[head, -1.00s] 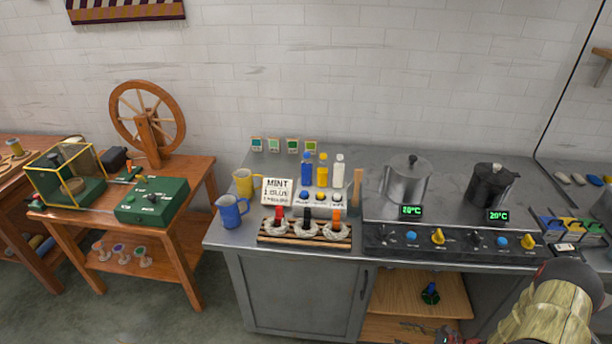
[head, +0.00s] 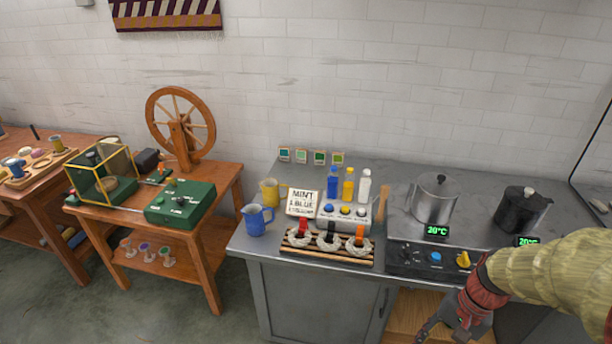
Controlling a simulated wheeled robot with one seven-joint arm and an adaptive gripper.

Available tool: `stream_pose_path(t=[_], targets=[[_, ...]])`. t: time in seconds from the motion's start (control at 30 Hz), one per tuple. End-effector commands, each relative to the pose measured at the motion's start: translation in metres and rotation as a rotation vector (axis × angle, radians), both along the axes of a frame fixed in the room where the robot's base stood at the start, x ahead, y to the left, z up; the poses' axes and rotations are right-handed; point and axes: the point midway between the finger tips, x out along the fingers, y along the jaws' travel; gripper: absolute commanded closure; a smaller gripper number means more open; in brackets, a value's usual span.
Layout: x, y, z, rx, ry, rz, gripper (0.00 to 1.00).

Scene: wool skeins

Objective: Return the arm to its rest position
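My gripper (head: 437,334) is at the lower right of the head view, low in front of the counter's front edge, below the stove knobs. Its fingers point down and left, and the tips are near the bottom of the frame. They look spread with nothing between them. My arm, in a tan sleeve with a red cuff, comes in from the right edge and hides the right part of the stove panel and the cabinet below.
The grey counter (head: 262,243) holds a blue pitcher (head: 256,220), a rack of white skeins (head: 328,243), dye bottles (head: 348,184), a steel pot (head: 434,198) and a black pot (head: 520,211). Left stands a wooden table with a green machine (head: 180,204). Open floor lies at lower left.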

Motion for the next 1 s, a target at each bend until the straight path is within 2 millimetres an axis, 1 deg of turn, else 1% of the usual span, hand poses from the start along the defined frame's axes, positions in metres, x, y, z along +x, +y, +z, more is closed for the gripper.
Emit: stream_pose_path(t=[0.03, 0.37, 0.5, 0.7, 0.83, 1.0], targets=[[-0.004, 0.005, 0.017, -0.045, -0.033, 0.056, 0.65], [-0.030, 0.032, 0.099, -0.284, -0.242, 0.350, 0.65], [-0.038, 0.051, 0.134, -0.350, -0.360, 0.439, 0.65], [-0.043, 0.082, 0.183, -0.390, -0.543, 0.521, 0.65], [-0.047, 0.097, 0.201, -0.395, -0.611, 0.564, 0.65], [-0.046, 0.105, 0.202, -0.387, -0.618, 0.590, 0.65]])
